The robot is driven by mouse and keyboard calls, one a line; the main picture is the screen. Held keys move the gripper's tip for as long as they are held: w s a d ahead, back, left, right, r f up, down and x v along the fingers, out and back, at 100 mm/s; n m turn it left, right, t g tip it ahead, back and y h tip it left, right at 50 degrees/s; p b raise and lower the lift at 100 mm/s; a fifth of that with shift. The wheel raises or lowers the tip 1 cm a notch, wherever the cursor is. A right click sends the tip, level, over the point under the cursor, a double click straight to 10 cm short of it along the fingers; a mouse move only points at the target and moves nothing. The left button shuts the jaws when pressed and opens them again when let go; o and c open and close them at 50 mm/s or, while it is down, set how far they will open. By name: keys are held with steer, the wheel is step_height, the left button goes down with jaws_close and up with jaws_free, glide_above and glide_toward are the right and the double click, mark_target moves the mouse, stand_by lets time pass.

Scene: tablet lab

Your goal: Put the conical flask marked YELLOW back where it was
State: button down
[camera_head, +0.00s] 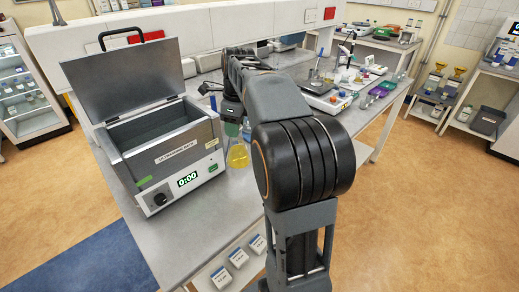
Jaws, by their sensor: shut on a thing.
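A conical flask with yellow liquid (237,156) is upright just right of the ultrasonic bath, over the grey bench top. My gripper (231,114) is above it, pointing down and shut on its upper part. A greenish part shows at the neck, just under my gripper. My own arm hides part of the area to the right of the flask. I cannot read a mark on the flask, and I cannot tell whether its base touches the bench.
The ultrasonic bath (170,152) stands close on the left with its lid (128,82) raised. Bluish glassware (247,131) is just behind the flask. Instruments and a purple rack (378,92) crowd the bench farther right.

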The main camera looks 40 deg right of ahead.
steer(key=s+d+f, duration=0.1)
steer(key=d+f, duration=0.8)
steer(key=f, duration=0.2)
steer(key=shift+p, duration=0.3)
steer(key=c, duration=0.7)
jaws_free()
steer(key=shift+s, duration=0.1)
steer(key=shift+o, duration=0.2)
step_height(320, 180, up, 11)
steer(key=d, duration=0.1)
steer(key=s+a+n+t+h, duration=0.1)
steer(key=s+a+n, duration=0.4)
steer(key=a+n, duration=0.75)
steer(key=s+a+f+n+t, duration=0.2)
steer(key=s+a+f+n, duration=0.6)
steer(key=n, duration=0.7)
steer(key=shift+s+a+f, duration=0.25)
steer(key=shift+s+a, duration=0.55)
steer(key=shift+a, duration=0.3)
